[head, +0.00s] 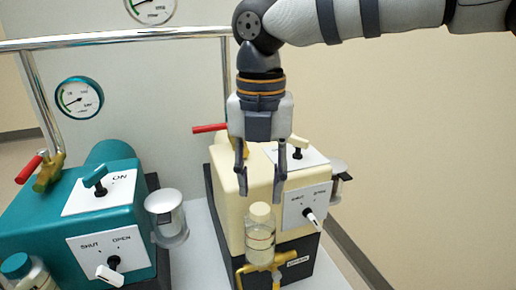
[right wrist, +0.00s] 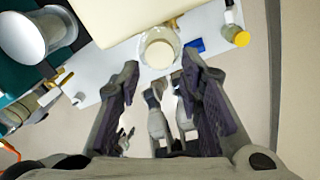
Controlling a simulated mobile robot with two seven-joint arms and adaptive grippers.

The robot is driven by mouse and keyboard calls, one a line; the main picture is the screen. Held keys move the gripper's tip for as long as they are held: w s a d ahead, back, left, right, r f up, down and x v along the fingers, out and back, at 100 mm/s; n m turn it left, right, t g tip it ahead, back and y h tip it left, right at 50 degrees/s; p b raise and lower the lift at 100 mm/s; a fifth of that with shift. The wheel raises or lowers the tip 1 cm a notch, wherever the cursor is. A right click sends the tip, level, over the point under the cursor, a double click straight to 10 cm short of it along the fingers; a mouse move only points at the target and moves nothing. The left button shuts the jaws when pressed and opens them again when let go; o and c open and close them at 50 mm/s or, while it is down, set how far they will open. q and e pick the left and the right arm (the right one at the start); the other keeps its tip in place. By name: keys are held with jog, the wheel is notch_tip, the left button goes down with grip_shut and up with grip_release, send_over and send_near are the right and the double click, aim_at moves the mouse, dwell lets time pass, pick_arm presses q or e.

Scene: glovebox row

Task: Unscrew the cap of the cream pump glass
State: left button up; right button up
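The cream pump (head: 228,160) stands right of centre on a dark base. Its glass (head: 260,249), a clear jar with pale liquid, is upright at its front above a brass fitting. A round cream cap (head: 260,212) sits on top of the glass; it also shows in the right wrist view (right wrist: 159,53). My right gripper (head: 260,194) points down over the cap, fingers apart and empty. In the right wrist view the cap appears just beyond and between the open fingertips (right wrist: 160,70). I cannot make out my left gripper in the head view.
A teal pump (head: 60,220) stands at left with its own teal-capped glass (head: 28,272). A clear cup (head: 166,215) sits between the pumps. The cream pump's front has a white lever (head: 309,214). A metal rail (head: 120,37) and gauge (head: 79,97) are behind.

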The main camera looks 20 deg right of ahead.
aim_at(260, 208)
notch_tip(260, 208, down, 4)
jog(key=shift+f, duration=0.2)
grip_shut()
jog(key=shift+r, duration=0.15)
jog(key=n, duration=0.1)
jog(key=n+p, duration=0.1)
jog(key=n, duration=0.1)
jog(key=shift+r+n+p, duration=0.25)
jog(key=shift+n+p, duration=0.15)
jog(key=n+p, duration=0.1)
jog(key=n, duration=0.9)
jog(key=shift+f+n+p, duration=0.2)
jog(key=shift+n+p, duration=0.1)
jog(key=shift+p, duration=0.1)
jog(key=n, duration=0.2)
jog(key=shift+f+n, duration=0.1)
jog(key=shift+n, duration=0.3)
jog(key=c, duration=0.6)
grip_release()
grip_shut()
pick_arm(q)
jog(key=w+r+t+p, duration=0.1)
jog(key=w+r+t, duration=0.1)
jog(key=w+r, duration=0.3)
jog(key=shift+w+r, duration=0.2)
jog(key=shift+w, duration=0.05)
pick_arm(e)
jog(key=shift+w+r, duration=0.1)
jog(key=shift+r, duration=1.45)
